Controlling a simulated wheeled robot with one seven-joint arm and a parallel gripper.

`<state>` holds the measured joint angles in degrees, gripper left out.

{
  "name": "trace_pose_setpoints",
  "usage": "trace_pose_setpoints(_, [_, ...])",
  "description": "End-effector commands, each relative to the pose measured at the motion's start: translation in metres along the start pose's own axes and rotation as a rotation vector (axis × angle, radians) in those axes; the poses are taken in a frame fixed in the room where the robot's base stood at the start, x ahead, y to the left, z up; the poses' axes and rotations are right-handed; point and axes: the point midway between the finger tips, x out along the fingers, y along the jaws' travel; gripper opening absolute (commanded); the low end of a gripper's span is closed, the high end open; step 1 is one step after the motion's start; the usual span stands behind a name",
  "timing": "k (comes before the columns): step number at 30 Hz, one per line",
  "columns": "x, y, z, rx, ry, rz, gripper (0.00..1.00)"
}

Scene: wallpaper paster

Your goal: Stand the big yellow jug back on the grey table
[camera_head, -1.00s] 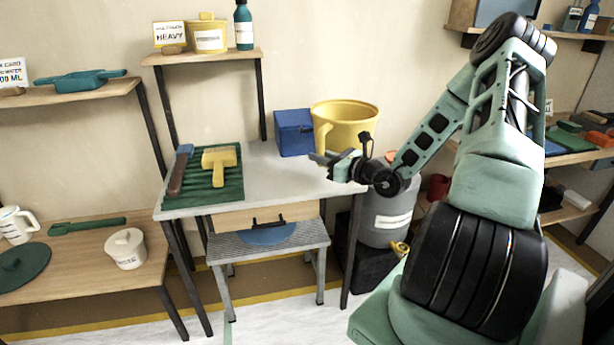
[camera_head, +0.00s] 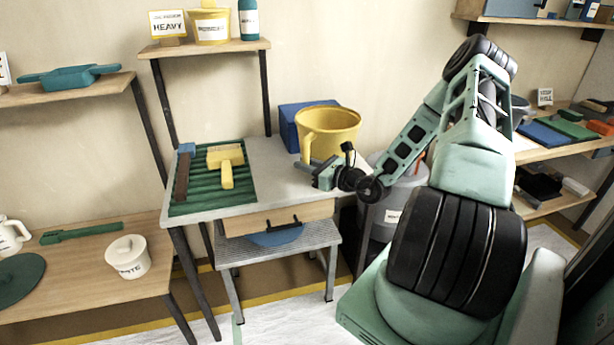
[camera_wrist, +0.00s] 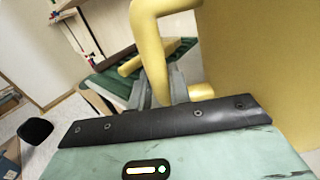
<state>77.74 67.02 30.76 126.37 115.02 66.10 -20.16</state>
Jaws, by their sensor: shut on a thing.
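The big yellow jug (camera_head: 328,124) is upright at the right back part of the grey table (camera_head: 272,157). I cannot tell whether its base touches the tabletop. My gripper (camera_head: 308,172) is at the jug's front left side, shut on its handle. In the wrist view the two grey fingers (camera_wrist: 158,90) close around the yellow handle (camera_wrist: 152,55). The jug's wall (camera_wrist: 258,50) fills the right of that view. The jug's base is partly hidden by my gripper in the head view.
A blue box (camera_head: 289,128) stands just behind the jug. A green ribbed tray (camera_head: 207,196) with a yellow brush (camera_head: 226,160) lies on the table's left. Bare tabletop lies between tray and jug. A grey bin (camera_head: 400,200) stands right of the table.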

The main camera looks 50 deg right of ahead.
Motion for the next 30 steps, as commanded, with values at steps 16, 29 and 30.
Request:
trace_pose_setpoints(16, [0.001,0.001,-0.038,-0.001,-0.001,0.0,0.0])
trace_pose_setpoints(29, [0.001,0.001,-0.041,0.001,0.0,0.0,0.41])
trace_pose_setpoints(30, [0.001,0.001,-0.041,0.001,0.0,0.0,0.41])
